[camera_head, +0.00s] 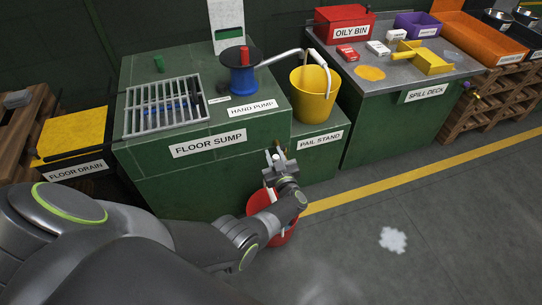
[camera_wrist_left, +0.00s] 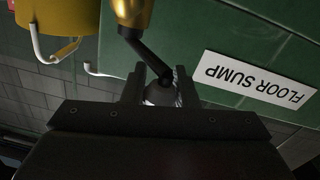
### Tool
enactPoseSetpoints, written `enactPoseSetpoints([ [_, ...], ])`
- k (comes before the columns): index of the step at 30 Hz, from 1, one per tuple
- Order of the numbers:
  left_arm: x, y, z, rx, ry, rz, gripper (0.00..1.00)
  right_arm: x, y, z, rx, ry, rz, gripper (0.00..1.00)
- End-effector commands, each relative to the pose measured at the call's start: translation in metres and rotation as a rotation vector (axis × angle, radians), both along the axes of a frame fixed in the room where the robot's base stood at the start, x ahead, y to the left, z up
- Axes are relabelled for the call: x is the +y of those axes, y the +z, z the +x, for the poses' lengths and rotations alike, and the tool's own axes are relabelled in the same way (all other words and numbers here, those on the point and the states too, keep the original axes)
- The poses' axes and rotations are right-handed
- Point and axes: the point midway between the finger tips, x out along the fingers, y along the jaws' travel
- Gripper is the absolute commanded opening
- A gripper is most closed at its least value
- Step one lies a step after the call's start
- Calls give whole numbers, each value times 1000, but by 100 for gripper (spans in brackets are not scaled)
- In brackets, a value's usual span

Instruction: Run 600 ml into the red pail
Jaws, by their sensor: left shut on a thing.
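The red pail (camera_head: 286,236) is on the floor in front of the floor sump (camera_head: 185,178), largely hidden behind my left arm. Its inside and any water level cannot be seen. My left gripper (camera_head: 278,161) is above the pail, at the sump's right front corner. In the left wrist view my left gripper (camera_wrist_left: 158,92) is shut on the end of a black lever (camera_wrist_left: 148,54), which joins a brass tap body (camera_wrist_left: 133,12). No stream of water can be made out. My right gripper is not in view.
A yellow pail (camera_head: 312,98) stands on the pail stand (camera_head: 325,149) by the hand pump (camera_head: 240,75) spout. The spill deck (camera_head: 375,125) at the right holds a red oily bin (camera_head: 343,24) and small boxes. The floor at right is open, with a pale patch (camera_head: 393,240).

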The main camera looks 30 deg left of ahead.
Motion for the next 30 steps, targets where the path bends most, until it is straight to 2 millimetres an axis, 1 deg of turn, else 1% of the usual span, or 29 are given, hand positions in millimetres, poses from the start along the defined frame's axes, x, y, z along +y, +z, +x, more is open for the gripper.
enactPoseSetpoints([
  [12,-1,-1,0,2,3,0,0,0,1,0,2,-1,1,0],
  [13,-1,-1,0,2,3,0,30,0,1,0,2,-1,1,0],
  [17,-1,0,0,1,2,-1,47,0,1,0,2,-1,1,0],
  [30,-1,1,-3,1,1,-1,48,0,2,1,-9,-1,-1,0],
])
